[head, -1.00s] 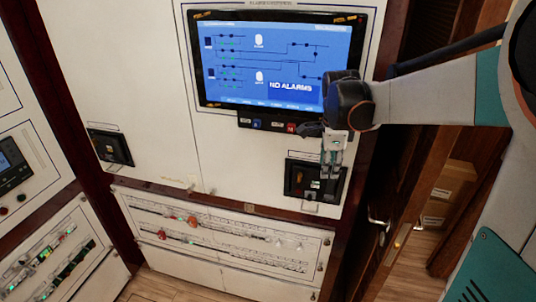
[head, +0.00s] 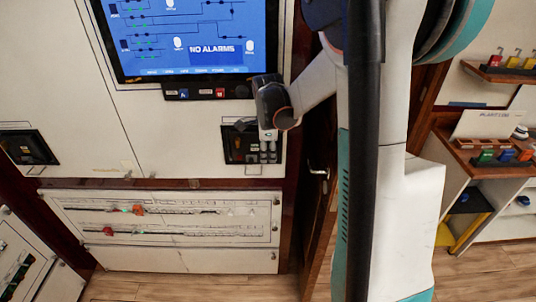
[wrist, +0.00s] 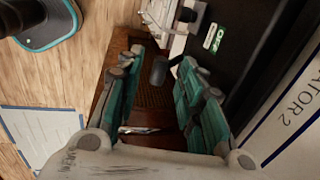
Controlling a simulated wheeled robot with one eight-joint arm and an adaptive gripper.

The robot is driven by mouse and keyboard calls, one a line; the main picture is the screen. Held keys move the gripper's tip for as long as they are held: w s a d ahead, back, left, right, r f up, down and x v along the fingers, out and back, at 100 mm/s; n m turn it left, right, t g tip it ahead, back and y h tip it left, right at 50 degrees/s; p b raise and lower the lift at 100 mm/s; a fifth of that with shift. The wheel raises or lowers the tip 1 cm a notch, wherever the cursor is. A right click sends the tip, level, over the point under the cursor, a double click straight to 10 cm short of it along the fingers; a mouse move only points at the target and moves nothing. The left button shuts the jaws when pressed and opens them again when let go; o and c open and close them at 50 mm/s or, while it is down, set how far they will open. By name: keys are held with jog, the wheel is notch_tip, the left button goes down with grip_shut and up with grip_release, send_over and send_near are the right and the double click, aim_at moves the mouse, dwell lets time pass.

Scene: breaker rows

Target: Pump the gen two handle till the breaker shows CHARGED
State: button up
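The gen two breaker (head: 232,148) is a dark square unit in the white cabinet's right door, below the screen. My gripper (head: 268,152) is in front of its right half and hides part of it. In the wrist view my gripper (wrist: 160,64) is open, with teal fingers apart. A dark rounded knob (wrist: 158,71), apparently the handle's end, shows between the fingers; I cannot tell whether they touch it. A green indicator (wrist: 213,36) sits on the dark breaker face, its word hard to read. Lettering ending "ATOR 2" (wrist: 294,92) is on the panel beside it.
A similar breaker (head: 28,148) is in the left door. The screen (head: 190,40) reads NO ALARMS. A lower panel (head: 165,218) has red and orange switches. A brown door frame stands right of the cabinet, and shelves (head: 490,145) hold coloured items. Wooden floor is clear in front.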

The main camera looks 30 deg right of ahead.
jog(key=shift+w+f, duration=0.1)
jog(key=shift+f, duration=0.5)
grip_shut()
